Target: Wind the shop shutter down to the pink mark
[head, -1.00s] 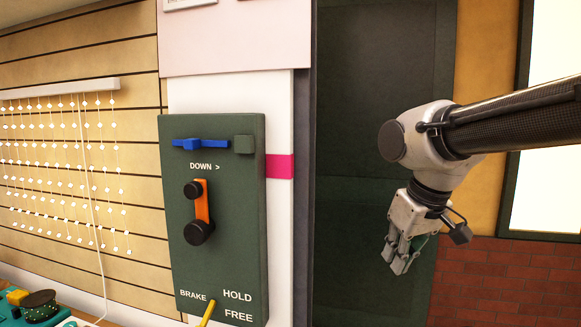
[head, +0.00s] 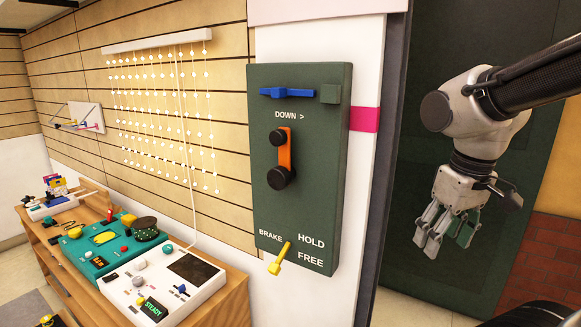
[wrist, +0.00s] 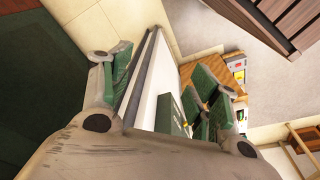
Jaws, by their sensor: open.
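A dark green control box (head: 325,155) hangs on a white post. Its orange crank (head: 285,150) stands nearly upright with a black knob at each end, below the words "DOWN >". A blue bar (head: 286,92) lies across the top beside a small green block (head: 331,93). The yellow brake lever (head: 279,260) points down and left, below the BRAKE label and beside HOLD and FREE. The pink mark (head: 364,119) is a band on the post right of the box. My gripper (head: 445,236) is open and empty, right of the box, pointing down. I cannot clearly identify the shutter.
A wooden bench (head: 228,300) at lower left carries a white console (head: 155,285) and a teal console (head: 85,245). Strings of small lights (head: 160,115) hang on the slatted wall. A dark green panel (head: 455,35) stands behind my arm.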

